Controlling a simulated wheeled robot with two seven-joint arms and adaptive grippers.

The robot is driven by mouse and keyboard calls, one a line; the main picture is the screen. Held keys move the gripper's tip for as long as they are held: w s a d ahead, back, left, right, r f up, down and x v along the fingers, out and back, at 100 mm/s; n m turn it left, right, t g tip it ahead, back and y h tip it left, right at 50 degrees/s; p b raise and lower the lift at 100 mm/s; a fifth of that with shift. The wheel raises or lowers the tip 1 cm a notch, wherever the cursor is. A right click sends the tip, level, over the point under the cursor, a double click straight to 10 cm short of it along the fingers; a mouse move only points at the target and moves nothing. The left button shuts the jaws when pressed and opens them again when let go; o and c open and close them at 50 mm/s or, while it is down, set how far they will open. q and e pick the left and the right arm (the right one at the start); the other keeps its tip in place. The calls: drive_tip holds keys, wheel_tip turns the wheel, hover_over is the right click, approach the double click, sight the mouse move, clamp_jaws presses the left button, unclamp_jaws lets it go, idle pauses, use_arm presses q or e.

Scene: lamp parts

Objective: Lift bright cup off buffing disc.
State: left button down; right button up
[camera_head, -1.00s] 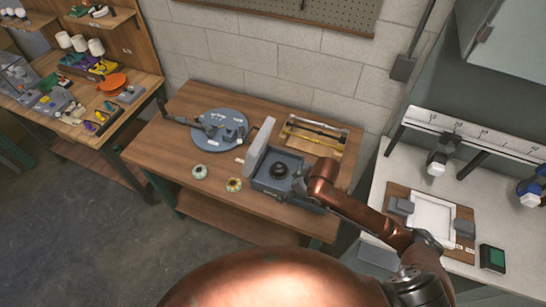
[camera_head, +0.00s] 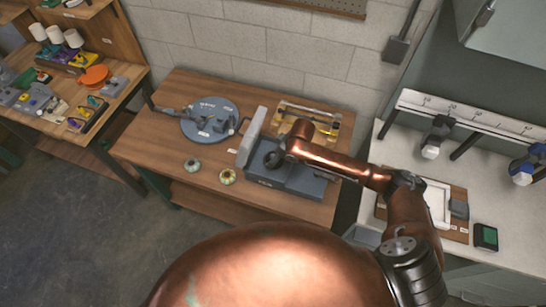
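A blue-grey machine (camera_head: 300,180) sits on the wooden bench, with a light grey slab (camera_head: 251,138) standing along its left side. It may be the buffing unit. My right arm reaches in from the right, and its dark gripper (camera_head: 275,158) is over the machine's top, where a black round part showed earlier. The arm covers much of that spot. I cannot make out a bright cup or the disc beneath it, nor whether the fingers are open or shut. Two small round cup-like parts, one greenish (camera_head: 192,165) and one golden (camera_head: 228,176), rest on the bench left of the machine. My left gripper is out of view.
A round blue-grey plate fixture (camera_head: 210,119) stands left of the machine. A wooden tray with brass rods (camera_head: 309,121) lies behind it. A white counter (camera_head: 487,199) is at right, a parts shelf at far left. The bench's front left is bare.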

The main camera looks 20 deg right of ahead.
drive_tip(key=shift+a+f, duration=0.1)
drive_tip(key=shift+f, duration=0.15)
drive_tip(key=c, duration=1.1)
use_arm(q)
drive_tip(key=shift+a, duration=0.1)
use_arm(e)
drive_tip(key=shift+c, duration=1.4)
